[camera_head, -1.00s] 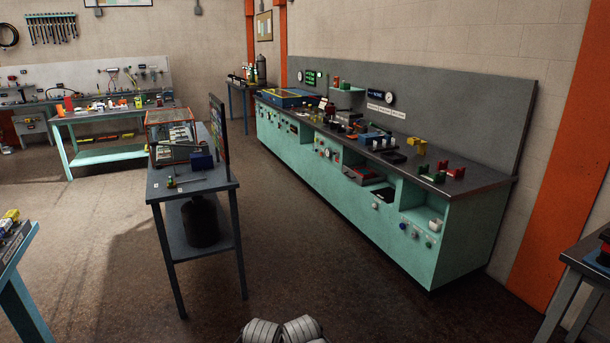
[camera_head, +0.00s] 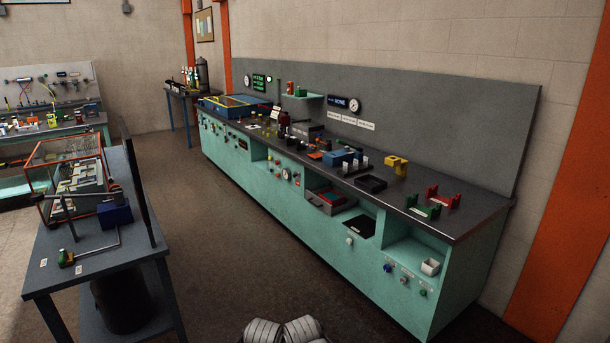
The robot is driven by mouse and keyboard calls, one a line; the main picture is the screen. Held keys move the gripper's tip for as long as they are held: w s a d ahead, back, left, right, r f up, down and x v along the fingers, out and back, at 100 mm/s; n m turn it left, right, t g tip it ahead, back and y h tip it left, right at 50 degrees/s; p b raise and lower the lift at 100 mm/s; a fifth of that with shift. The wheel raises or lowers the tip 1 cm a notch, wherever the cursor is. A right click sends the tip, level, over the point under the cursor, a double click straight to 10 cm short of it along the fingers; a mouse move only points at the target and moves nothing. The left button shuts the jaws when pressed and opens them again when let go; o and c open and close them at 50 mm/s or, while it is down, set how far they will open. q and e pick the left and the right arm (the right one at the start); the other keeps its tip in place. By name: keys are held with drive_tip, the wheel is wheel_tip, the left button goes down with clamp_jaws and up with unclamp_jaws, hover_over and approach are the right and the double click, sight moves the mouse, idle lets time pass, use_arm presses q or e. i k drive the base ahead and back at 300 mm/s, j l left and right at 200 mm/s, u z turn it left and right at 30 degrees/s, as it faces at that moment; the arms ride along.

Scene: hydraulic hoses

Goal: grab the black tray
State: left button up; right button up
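A small black open tray (camera_head: 370,184) lies on the dark worktop of the long green bench, in front of a blue block and left of a yellow bracket. A second flat black piece (camera_head: 358,226) lies in an open bay of the bench front, below the worktop; I cannot tell if it is a tray. Neither gripper shows. Only pale rounded parts of my own body show at the bottom middle, well short of the bench.
The long green bench (camera_head: 330,240) runs from back left to front right. Red and green brackets (camera_head: 436,202) stand on its right end. A grey table (camera_head: 90,272) with a caged device (camera_head: 70,175) stands at left. The brown floor (camera_head: 215,250) between is clear.

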sight(369, 182)
drive_tip(key=i+j+z, duration=0.1)
drive_tip(key=i+z, duration=0.3)
drive_tip(key=i+j+z, duration=0.15)
drive_tip(key=i+z, duration=0.2)
drive_tip(key=i+j+z, duration=0.6)
drive_tip(key=z, duration=0.2)
drive_tip(key=i+j+z, duration=0.3)
drive_tip(key=j, duration=0.25)
drive_tip(key=j+z, duration=0.3)
drive_tip(key=j, duration=0.3)
drive_tip(key=i+j+z, duration=0.1)
drive_tip(key=j+z, duration=0.2)
drive_tip(key=j, duration=0.3)
drive_tip(key=i+j, duration=0.1)
drive_tip(key=j, duration=0.3)
drive_tip(key=i+j, duration=0.15)
drive_tip(key=j, duration=0.25)
